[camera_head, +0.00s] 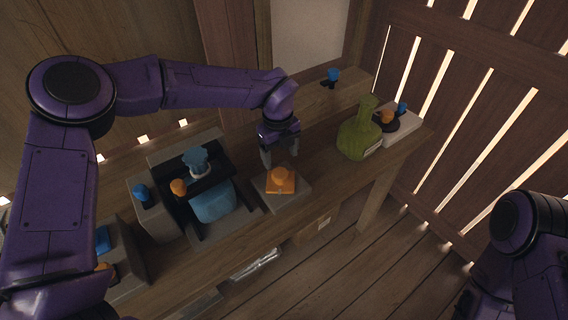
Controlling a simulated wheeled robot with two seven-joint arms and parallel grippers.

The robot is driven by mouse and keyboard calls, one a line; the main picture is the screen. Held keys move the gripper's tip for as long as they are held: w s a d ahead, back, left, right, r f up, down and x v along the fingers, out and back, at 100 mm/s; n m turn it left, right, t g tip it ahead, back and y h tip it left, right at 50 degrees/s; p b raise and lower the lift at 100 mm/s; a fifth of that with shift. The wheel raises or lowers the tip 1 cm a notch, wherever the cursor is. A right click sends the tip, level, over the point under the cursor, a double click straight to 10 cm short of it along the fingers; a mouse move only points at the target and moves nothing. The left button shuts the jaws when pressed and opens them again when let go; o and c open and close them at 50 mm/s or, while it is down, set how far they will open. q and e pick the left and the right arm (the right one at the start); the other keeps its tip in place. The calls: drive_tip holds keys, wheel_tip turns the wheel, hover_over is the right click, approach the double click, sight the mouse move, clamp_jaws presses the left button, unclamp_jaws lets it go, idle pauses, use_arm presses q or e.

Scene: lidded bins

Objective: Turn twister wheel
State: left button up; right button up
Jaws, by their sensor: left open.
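No part is clearly marked as the twister wheel. An orange piece with a rounded knob (281,181) sits on a small grey block on the wooden bench. A dark disc with an orange knob (387,119) sits on a pale block at the bench's right end; I cannot tell which of the two is the wheel. My left gripper (280,158) is open and empty, fingers pointing down, just behind and above the orange piece, seemingly apart from it. My right arm shows at the lower right, but its gripper is out of view.
A green flask (359,138) stands right of my left gripper. A grey device with a blue vessel (213,203) stands to the left. A blue knob (333,76) is on the raised back ledge (312,98). Slatted walls close in behind and right.

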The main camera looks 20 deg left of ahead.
sight(280, 172)
use_arm(q)
drive_tip(key=s+f, duration=0.3)
drive_tip(key=s, duration=0.1)
drive_tip(key=shift+s+d+f+p, duration=0.1)
drive_tip(key=shift+d+f+p, duration=0.2)
drive_tip(key=shift+p, duration=0.05)
drive_tip(key=w+f, duration=0.2)
drive_tip(key=w, duration=0.1)
drive_tip(key=shift+f, duration=0.35)
drive_tip(key=shift+s+a+r, duration=0.1)
drive_tip(key=shift+s+r, duration=0.15)
drive_tip(key=shift+s, duration=0.1)
drive_tip(key=c, duration=0.6)
drive_tip(key=shift+r, duration=0.1)
drive_tip(key=c, duration=0.4)
use_arm(e)
drive_tip(key=s, duration=0.1)
drive_tip(key=s+r, duration=0.1)
drive_tip(key=shift+s+d+r, duration=0.1)
drive_tip(key=shift+s+r, duration=0.15)
drive_tip(key=shift+s, duration=0.1)
